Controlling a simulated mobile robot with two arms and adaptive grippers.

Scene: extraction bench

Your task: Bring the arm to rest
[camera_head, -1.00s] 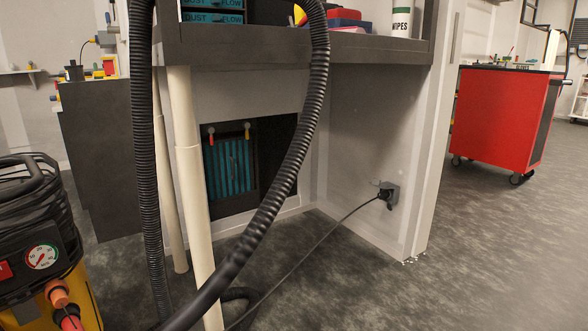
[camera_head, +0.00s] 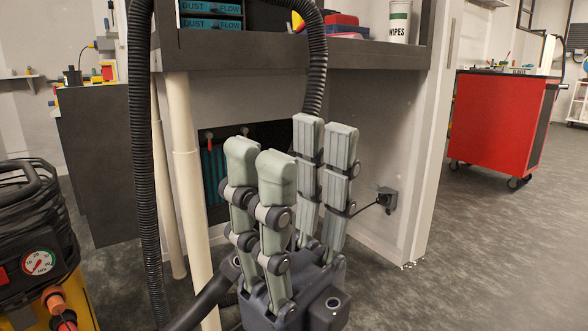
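My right gripper (camera_head: 292,145) stands in the lower middle of the head view, in front of the bench. Its grey-green fingers point upward from a dark palm. The two sides are apart, with no object visible between them, so it is open. It hides part of the black ribbed hose (camera_head: 317,70) and the teal-slatted panel (camera_head: 214,170) behind it. My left gripper is not in view.
A yellow and black machine with a gauge (camera_head: 38,262) stands at lower left. Cream pipes (camera_head: 190,190) rise beside the bench (camera_head: 300,54). A wipes tub (camera_head: 397,22) sits on it. A red cart (camera_head: 498,125) stands right, with clear floor (camera_head: 500,260) before it.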

